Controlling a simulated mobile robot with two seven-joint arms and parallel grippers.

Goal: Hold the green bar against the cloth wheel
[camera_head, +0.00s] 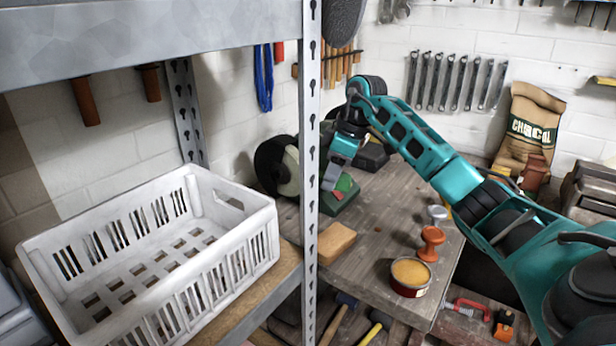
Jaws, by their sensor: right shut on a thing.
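My right gripper (331,177) reaches in from the right over the workbench, shut and pointing down and left. The green bar is between its jaws, mostly hidden by the fingers and too small to make out clearly. The cloth wheel (289,172) is a pale, thick disc on the machine at the back left of the bench, left of the gripper. The grey shelf post stands between them in the picture, so I cannot tell whether bar and wheel touch. My left gripper is out of view.
The shelf post (310,130) and white crate (150,255) fill the left foreground. On the workbench (375,225) are a tan block (336,243), an open tin (410,277) and an orange stamp-like piece (431,243). A charcoal sack (530,133) stands behind.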

